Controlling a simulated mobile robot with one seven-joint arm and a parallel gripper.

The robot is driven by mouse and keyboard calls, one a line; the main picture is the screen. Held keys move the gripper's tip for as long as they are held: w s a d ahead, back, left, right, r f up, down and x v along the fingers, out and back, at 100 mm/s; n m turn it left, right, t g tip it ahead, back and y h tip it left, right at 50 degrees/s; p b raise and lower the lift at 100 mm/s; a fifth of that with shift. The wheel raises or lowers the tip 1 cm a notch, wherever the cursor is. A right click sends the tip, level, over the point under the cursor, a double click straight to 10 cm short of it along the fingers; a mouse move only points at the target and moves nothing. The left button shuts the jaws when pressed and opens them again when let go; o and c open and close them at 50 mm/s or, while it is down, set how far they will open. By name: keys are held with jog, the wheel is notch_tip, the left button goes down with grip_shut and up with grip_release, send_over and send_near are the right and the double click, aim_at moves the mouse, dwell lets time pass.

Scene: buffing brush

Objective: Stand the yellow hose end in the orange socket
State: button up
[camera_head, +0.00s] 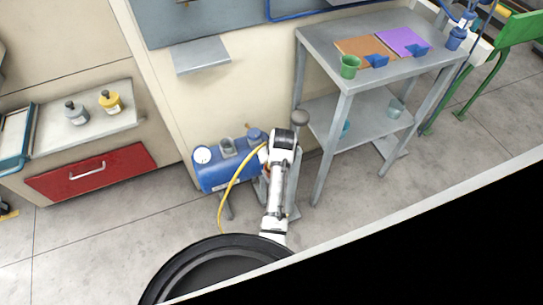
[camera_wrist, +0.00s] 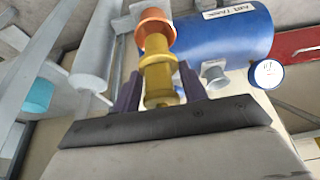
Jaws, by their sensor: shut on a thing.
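In the wrist view my gripper (camera_wrist: 160,88) is shut on the yellow hose end (camera_wrist: 162,78), with one dark finger on each side of it. The orange socket (camera_wrist: 156,34) shows just beyond the far end of the yellow piece and lines up with it. The two meet in the picture; I cannot tell whether the hose end is inside the socket or only at it. In the head view the yellow hose (camera_head: 228,193) curves up from the floor to my wrist. My arm hides the gripper, the hose end and the socket there.
A blue air tank (camera_head: 212,178) with a gauge stands close left of my arm; the tank (camera_wrist: 235,35) also fills the wrist view's upper right. A grey table (camera_head: 318,38) with cups and mats stands right. A red drawer (camera_head: 100,172) is at left.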

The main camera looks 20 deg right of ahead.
jog(key=shift+f, duration=0.15)
jog(key=shift+f+b, duration=0.5)
jog(key=shift+f, duration=0.35)
jog(key=shift+f, duration=0.15)
jog(key=shift+f+b, duration=0.35)
jog(key=shift+f, duration=0.3)
jog(key=o, duration=1.2)
